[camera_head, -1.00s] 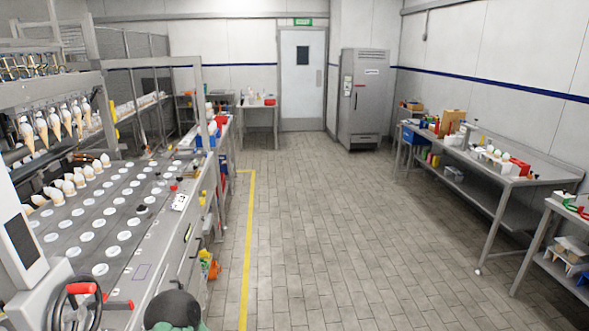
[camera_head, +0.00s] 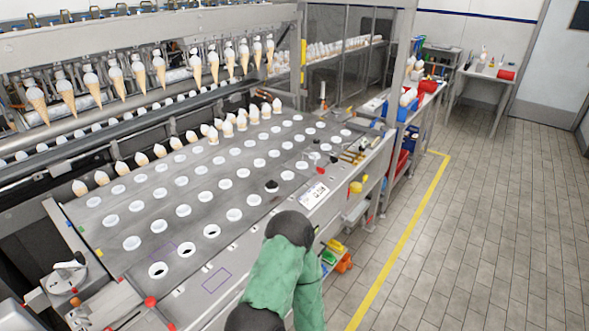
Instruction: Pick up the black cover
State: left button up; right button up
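A small round black piece (camera_head: 272,186), which looks like the black cover, sits on the grey plate of the cone machine (camera_head: 205,213), at one of the white-ringed holes near its right side. Fine detail of it is too small to tell. One of my green and black arms shows at the bottom middle, bent, with its black joint in front of the machine's front edge. Neither gripper shows in the head view.
Rows of white-ringed holes cover the plate, with several filled cones (camera_head: 228,127) standing behind. A white label card (camera_head: 314,195) and small tools (camera_head: 352,157) lie near the right edge. Floor right of the yellow line (camera_head: 403,240) is clear.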

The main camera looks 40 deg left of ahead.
aim_at(271, 185)
jog(key=i+z, duration=0.15)
jog(key=i, duration=0.5)
jog(key=i+j+z, duration=0.15)
jog(key=i, duration=0.55)
jog(key=i+j+z, duration=0.15)
jog(key=i, duration=0.5)
jog(key=i+u, duration=0.25)
jog(key=u, duration=0.15)
jog(key=i+l+u, duration=0.2)
jog(key=u, duration=0.2)
jog(key=i+l+u, duration=0.35)
jog(key=k+j, duration=0.05)
jog(key=j, duration=0.05)
